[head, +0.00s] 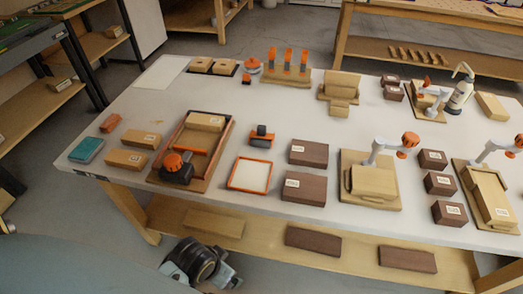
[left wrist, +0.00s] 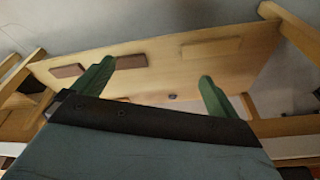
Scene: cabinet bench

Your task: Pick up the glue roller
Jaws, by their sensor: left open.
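A small black and orange tool (head: 262,135) stands on the bench behind an orange-rimmed white tray (head: 233,187); it looks like the glue roller. Another black and orange tool (head: 177,167) sits at the near end of a wooden frame. At this size I cannot tell for certain which of the two is the roller. My left gripper (left wrist: 155,85) shows in the left wrist view with its two green fingers wide apart and nothing between them. That view shows the bench's lower shelf, not the roller. My right gripper is in neither view.
Dark boxes (head: 308,153) stand right of the tray. Wooden blocks (head: 127,159) and a teal box (head: 86,150) lie at the left. The lower shelf (head: 265,238) holds boards under the white benchtop (head: 290,115). Bare benchtop surrounds the small tool.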

